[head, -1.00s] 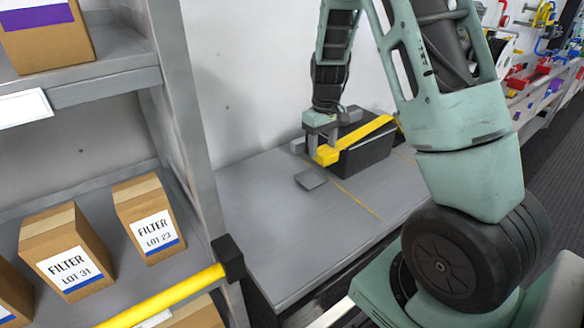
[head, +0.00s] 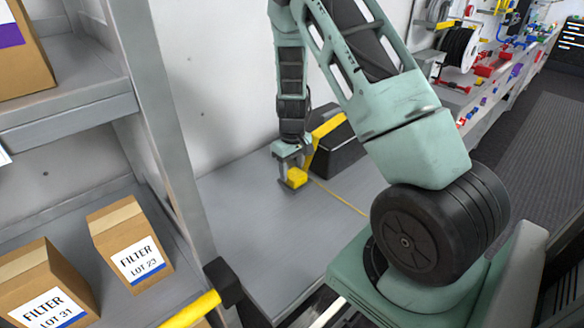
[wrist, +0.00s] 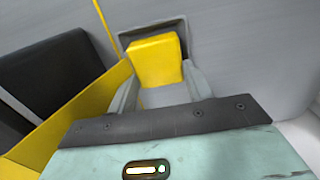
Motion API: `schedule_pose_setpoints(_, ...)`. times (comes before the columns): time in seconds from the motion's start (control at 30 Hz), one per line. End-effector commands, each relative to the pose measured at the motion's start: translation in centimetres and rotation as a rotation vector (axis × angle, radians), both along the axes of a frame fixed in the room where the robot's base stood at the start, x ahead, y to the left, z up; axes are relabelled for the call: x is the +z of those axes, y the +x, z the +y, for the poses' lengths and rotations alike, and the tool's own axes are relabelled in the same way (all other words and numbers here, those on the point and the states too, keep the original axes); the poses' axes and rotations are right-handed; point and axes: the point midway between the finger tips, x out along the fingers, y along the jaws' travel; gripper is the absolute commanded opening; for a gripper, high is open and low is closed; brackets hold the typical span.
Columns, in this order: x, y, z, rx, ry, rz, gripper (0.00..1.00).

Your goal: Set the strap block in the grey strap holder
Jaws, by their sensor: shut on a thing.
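The yellow strap block (head: 297,178) is between the fingers of my gripper (head: 293,167), which is shut on it, low over the grey table. The wrist view also shows the block (wrist: 155,58) between the two grey fingers. The grey strap holder (wrist: 150,30) appears there as a dark grey piece with a paler rim, just beyond and partly behind the block. In the head view the block and gripper hide it. I cannot tell whether the block touches it. The yellow strap (head: 328,128) runs from the black case (head: 338,150) toward the block.
The black case stands behind and right of my gripper, near the wall. A thin yellow line (head: 338,196) crosses the table (head: 250,225). A shelf unit with filter boxes (head: 131,245) and a yellow bar (head: 190,312) stand at left. The table's front is clear.

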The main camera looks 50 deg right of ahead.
Motion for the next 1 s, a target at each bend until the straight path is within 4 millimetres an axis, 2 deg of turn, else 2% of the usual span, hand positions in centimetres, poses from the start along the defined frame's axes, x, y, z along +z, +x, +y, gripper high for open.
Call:
schedule_pose_setpoints(0.53, -1.12, 0.04, -0.07, -0.002, -0.001, -0.002, 0.25)
schedule_pose_setpoints(0.57, -1.02, 0.03, -0.07, -0.002, -0.001, -0.002, 0.56)
schedule_pose_setpoints(0.6, -0.97, 0.03, -0.06, -0.002, -0.001, -0.002, 0.67)
schedule_pose_setpoints(0.63, -0.96, 0.03, -0.06, -0.001, -0.001, -0.002, 0.72)
schedule_pose_setpoints(1.0, -0.34, 0.04, -0.03, 0.000, -0.001, -0.002, 0.72)
